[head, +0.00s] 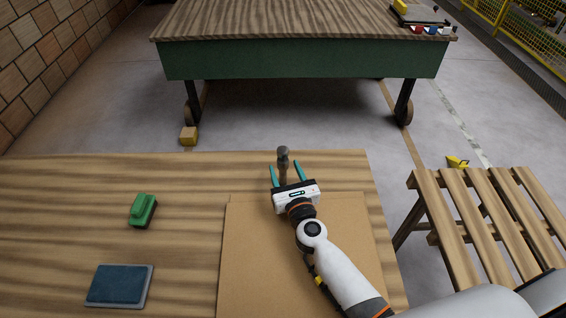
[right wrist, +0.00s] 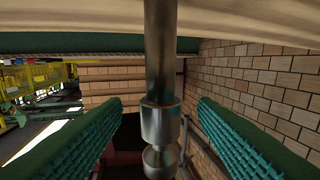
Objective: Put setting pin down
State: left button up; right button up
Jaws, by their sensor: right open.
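The setting pin (head: 283,155) is a dark metal rod with a thicker, rounded head, near the far edge of the wooden table. My right gripper (head: 285,166) is open, its two teal fingers on either side of the pin. In the right wrist view the pin (right wrist: 160,70) runs between the ribbed finger pads with a visible gap on both sides. The pin looks upright; its foot is hidden behind the gripper in the head view. My left gripper is not in view.
A brown board (head: 255,270) lies on the table (head: 60,210) under my right arm. A green block-like tool (head: 143,209) and a dark blue pad (head: 119,285) lie to the left. A slatted wooden stand (head: 485,215) is at right. A green-sided cart (head: 300,60) stands beyond a floor gap.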

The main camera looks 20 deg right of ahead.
jog(key=w, duration=0.2)
jog(key=shift+w, duration=0.4)
grip_shut()
jog(key=shift+r, duration=0.1)
